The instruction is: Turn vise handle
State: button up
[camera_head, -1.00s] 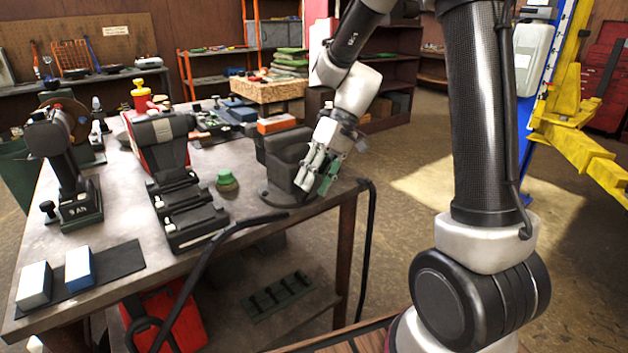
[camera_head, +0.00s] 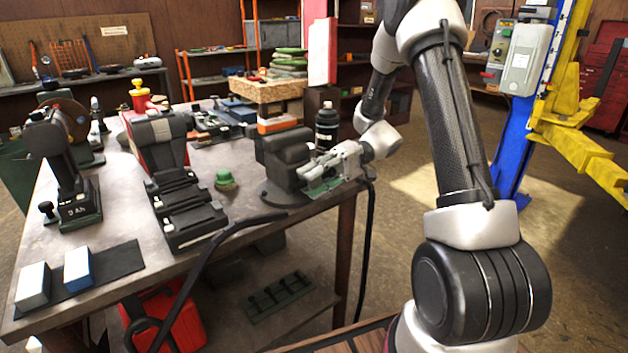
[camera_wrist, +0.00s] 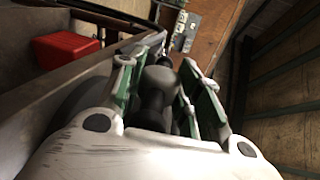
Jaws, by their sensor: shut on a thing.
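The dark grey vise (camera_head: 284,158) stands at the right front corner of the workbench in the head view. My gripper (camera_head: 308,172) reaches in from the right and lies nearly level at the vise's front side. In the wrist view, the green-padded fingers of my gripper (camera_wrist: 157,85) are closed around a dark part with a rounded end, which appears to be the vise handle (camera_wrist: 153,105). In the head view the handle is hidden behind the fingers.
The workbench (camera_head: 120,200) also holds a black stepped machine (camera_head: 185,205), a green knob-like piece (camera_head: 225,180) and a dark bottle (camera_head: 327,125) behind my gripper. A black cable (camera_head: 368,230) hangs at the bench's right edge. A red container (camera_wrist: 65,48) shows in the wrist view.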

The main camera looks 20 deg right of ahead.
jog(key=shift+f+y, duration=0.1)
jog(key=shift+y, duration=0.4)
jog(key=o, duration=1)
jog(key=shift+o, duration=0.2)
jog(key=v, duration=1.2)
jog(key=shift+w, duration=0.1)
